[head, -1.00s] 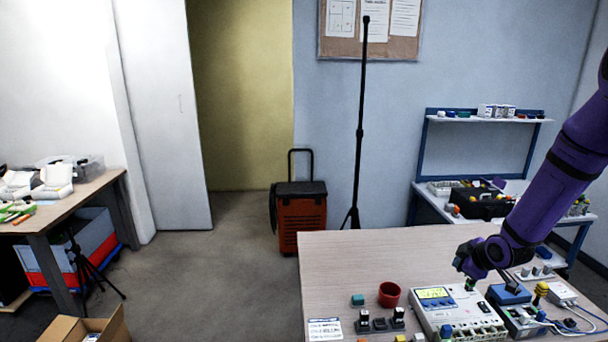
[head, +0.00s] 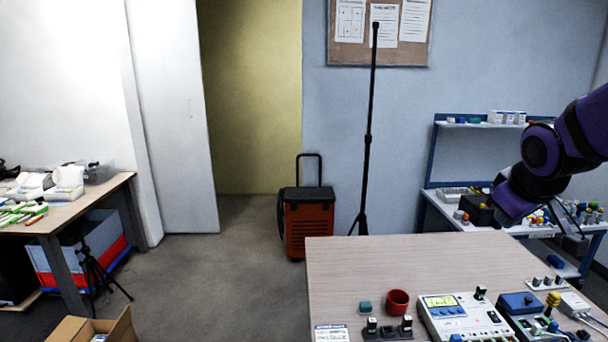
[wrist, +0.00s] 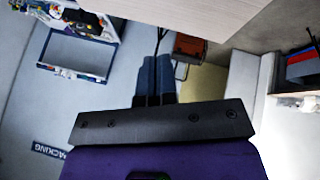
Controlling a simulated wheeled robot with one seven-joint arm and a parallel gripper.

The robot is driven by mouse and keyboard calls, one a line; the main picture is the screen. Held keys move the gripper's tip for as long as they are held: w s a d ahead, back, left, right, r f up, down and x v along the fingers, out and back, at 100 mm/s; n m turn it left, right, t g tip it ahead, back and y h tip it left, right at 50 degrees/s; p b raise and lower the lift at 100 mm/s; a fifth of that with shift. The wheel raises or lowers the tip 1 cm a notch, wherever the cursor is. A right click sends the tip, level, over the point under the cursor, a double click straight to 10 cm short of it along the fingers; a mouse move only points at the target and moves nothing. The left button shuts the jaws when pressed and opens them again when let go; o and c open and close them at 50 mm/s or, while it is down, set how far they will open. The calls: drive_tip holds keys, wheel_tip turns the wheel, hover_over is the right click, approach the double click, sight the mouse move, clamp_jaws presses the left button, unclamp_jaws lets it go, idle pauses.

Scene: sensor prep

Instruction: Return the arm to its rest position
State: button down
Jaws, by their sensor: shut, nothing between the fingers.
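My purple arm (head: 580,135) comes in from the right edge in the head view and is bent at a round joint. My gripper (head: 572,226) is over the right side of the scene, above and apart from the wooden table (head: 400,262).
On the table are a red cup (head: 397,302), a white meter unit (head: 466,318), a blue-topped box (head: 520,303) and small parts. A blue bench (head: 436,205) stands behind. A black pole (head: 368,130) and an orange wheeled case (head: 308,230) stand beyond.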

drive_tip(key=s+a+r+m+y, duration=0.1)
drive_tip(key=s+a+r+m, duration=0.1)
drive_tip(key=s, duration=0.7)
drive_tip(key=s+a+r+m+y, duration=0.1)
drive_tip(key=s+a+r, duration=0.2)
drive_tip(key=s, duration=0.5)
drive_tip(key=shift+s+a+r+m+g, duration=0.35)
drive_tip(key=shift+a+m+g, duration=0.05)
drive_tip(key=shift+a, duration=0.2)
